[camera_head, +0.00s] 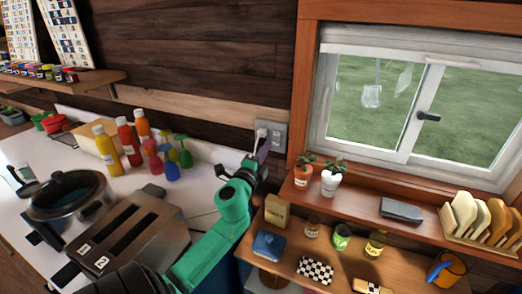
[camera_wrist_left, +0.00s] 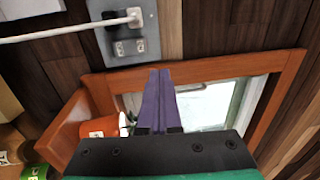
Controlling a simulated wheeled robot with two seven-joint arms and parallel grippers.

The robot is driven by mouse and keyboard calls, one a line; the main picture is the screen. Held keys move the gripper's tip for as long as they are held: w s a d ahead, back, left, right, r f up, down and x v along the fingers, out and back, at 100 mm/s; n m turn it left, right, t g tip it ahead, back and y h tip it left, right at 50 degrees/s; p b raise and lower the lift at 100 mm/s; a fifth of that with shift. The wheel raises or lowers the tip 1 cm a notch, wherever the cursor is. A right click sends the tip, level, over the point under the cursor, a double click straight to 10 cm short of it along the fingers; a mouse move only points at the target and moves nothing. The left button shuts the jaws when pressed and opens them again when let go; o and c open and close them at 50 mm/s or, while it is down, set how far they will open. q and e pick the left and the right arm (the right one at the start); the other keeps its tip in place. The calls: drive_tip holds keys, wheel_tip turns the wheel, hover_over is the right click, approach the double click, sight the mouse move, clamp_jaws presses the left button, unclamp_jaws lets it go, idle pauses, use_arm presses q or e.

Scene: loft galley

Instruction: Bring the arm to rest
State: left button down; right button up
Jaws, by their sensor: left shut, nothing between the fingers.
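My left arm is green and black and reaches up from the bottom of the head view. My left gripper (camera_head: 262,150) is in front of the wooden wall, just below the wall socket plate (camera_head: 277,131). In the left wrist view its two purple fingers (camera_wrist_left: 160,88) are pressed together with nothing between them. Beyond the fingers the wrist view shows the window frame (camera_wrist_left: 210,69) and the socket plate (camera_wrist_left: 133,45) with a white plug (camera_wrist_left: 132,17) in it. My right gripper is not in view.
A toaster (camera_head: 130,239) and a lidded pot (camera_head: 68,194) stand on the white counter at left, with several bottles (camera_head: 127,143) behind. Right of the arm, a shelf holds two potted plants (camera_head: 331,182), a dish rack (camera_head: 480,225), jars and boxes. The window (camera_head: 420,105) is above.

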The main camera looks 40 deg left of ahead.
use_arm(q)
drive_tip(key=s+d+f+n+g, duration=0.35)
drive_tip(key=s+f+n, duration=0.2)
drive_tip(key=f, duration=0.25)
drive_tip(key=s+d+f+n+g, duration=0.3)
drive_tip(key=s+f+n+g, duration=0.2)
drive_tip(key=s+f, duration=0.15)
drive_tip(key=s+d+f+n+g+h, duration=0.1)
drive_tip(key=s+d+f+g+h, duration=0.25)
drive_tip(key=s+d, duration=0.2)
drive_tip(key=s+d+f+n+g+h, duration=0.1)
drive_tip(key=s+d+f+g+h, duration=0.2)
drive_tip(key=s+d+f, duration=0.3)
wheel_tip(320, 180, down, 27)
drive_tip(key=s+d+g+b, duration=0.1)
drive_tip(key=s+b, duration=0.1)
drive_tip(key=s, duration=0.1)
drive_tip(key=s+a+f+g+b, duration=0.1)
drive_tip(key=s+a+f, duration=0.1)
drive_tip(key=s+f, duration=1.1)
drive_tip(key=shift+s+a+f+m+b, duration=0.35)
drive_tip(key=shift+s+a, duration=0.05)
drive_tip(key=shift+s, duration=0.55)
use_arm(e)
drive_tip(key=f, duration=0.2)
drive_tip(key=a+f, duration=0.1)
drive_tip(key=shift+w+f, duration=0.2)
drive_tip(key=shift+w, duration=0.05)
